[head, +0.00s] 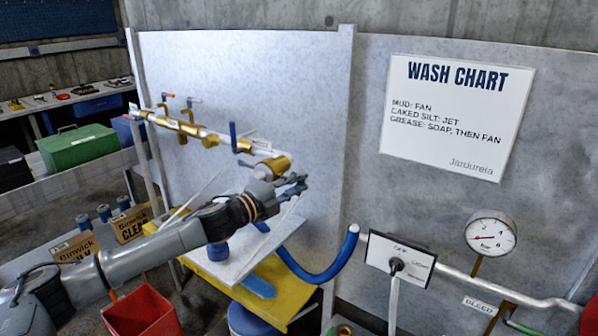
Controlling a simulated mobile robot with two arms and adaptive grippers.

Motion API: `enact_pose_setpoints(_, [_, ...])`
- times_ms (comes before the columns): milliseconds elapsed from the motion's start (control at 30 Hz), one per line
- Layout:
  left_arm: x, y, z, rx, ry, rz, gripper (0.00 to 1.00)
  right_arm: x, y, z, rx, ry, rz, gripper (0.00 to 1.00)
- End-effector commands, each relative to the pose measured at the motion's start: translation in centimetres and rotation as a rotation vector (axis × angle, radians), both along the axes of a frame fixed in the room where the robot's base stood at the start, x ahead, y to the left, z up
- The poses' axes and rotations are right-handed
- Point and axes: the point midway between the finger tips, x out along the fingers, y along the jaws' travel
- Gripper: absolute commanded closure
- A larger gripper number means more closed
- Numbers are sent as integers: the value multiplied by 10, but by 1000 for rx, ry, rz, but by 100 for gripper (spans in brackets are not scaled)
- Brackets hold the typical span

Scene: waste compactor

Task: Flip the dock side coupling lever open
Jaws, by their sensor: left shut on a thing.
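A brass coupling (272,167) sits at the right end of the wall pipe. My left gripper (293,184) is at the coupling's lower right side, its dark fingers pointing right. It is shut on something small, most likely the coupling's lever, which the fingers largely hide. How far that lever is turned cannot be made out. My left arm crosses in front of the bench from the lower left. My right gripper is not in view.
The pipe (205,135) carries a blue-handled valve (234,137). A blue hose (330,275) curves below my gripper, over a yellow bench (265,300). A gauge (490,234) and selector plate (398,260) are at right. A red bin (143,312) stands below my arm.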

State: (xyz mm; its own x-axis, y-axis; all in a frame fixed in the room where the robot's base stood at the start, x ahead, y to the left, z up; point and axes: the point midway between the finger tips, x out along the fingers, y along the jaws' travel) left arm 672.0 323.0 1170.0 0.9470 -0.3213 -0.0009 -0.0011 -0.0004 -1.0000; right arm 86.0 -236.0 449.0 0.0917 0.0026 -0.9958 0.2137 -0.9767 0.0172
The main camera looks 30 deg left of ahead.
Motion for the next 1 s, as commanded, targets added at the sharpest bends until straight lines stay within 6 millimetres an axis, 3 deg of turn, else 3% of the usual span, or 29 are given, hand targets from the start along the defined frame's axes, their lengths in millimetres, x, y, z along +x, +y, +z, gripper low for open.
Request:
enact_pose_setpoints(100, [-3, 3, 4, 3, 3, -73, 100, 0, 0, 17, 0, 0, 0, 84])
enact_pose_setpoints(333, [-8, 3, 1, 0, 2, -173, 100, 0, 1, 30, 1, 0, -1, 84])
enact_pose_setpoints(967, [-10, 3, -1, 1, 0, -221, 100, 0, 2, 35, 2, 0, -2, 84])
enact_pose_setpoints(1000, [-11, 3, -1, 1, 0, -221, 76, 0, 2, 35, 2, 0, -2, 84])
